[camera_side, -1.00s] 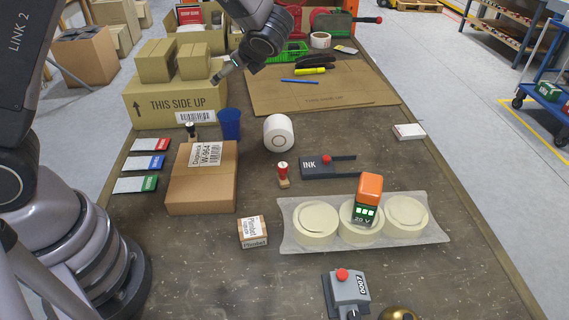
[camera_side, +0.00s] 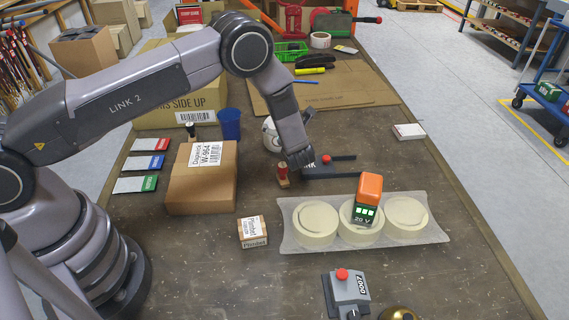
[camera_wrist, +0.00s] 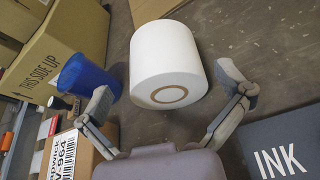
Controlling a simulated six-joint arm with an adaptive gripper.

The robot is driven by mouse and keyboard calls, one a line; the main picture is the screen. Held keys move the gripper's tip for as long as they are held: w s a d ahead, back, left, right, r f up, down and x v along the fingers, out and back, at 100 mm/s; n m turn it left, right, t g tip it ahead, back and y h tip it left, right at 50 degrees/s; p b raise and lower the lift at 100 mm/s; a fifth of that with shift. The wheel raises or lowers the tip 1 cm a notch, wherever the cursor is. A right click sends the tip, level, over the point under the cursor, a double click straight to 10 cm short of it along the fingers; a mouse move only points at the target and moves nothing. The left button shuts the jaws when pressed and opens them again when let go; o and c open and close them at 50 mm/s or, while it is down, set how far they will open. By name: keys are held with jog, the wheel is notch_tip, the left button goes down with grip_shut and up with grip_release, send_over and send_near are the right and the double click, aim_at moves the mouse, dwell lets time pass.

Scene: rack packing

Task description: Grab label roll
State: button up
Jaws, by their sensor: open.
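The label roll is a thick white roll with a brown-ringed core, lying on the dark table. In the wrist view the label roll (camera_wrist: 165,50) fills the upper middle, its ringed end face towards me. My gripper (camera_wrist: 165,84) is open, with one finger to the left of the roll and one to its right. A gap shows on the right side; I cannot tell whether either finger touches it. In the side view the roll (camera_side: 269,141) is mostly hidden behind my arm.
A blue cup (camera_wrist: 88,76) stands just left of my left finger. The ink pad (camera_wrist: 280,145) is at the right. A cardboard box (camera_side: 202,190) sits left, and a cardboard sheet (camera_side: 350,92) lies behind.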

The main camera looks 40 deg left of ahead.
jog(key=shift+f+x, duration=0.2)
jog(key=shift+x, duration=1.3)
jog(key=shift+f+x, duration=0.15)
jog(key=shift+x, duration=1.35)
jog(key=shift+s+d, duration=0.1)
jog(key=shift+s, duration=0.05)
jog(key=c, duration=0.9)
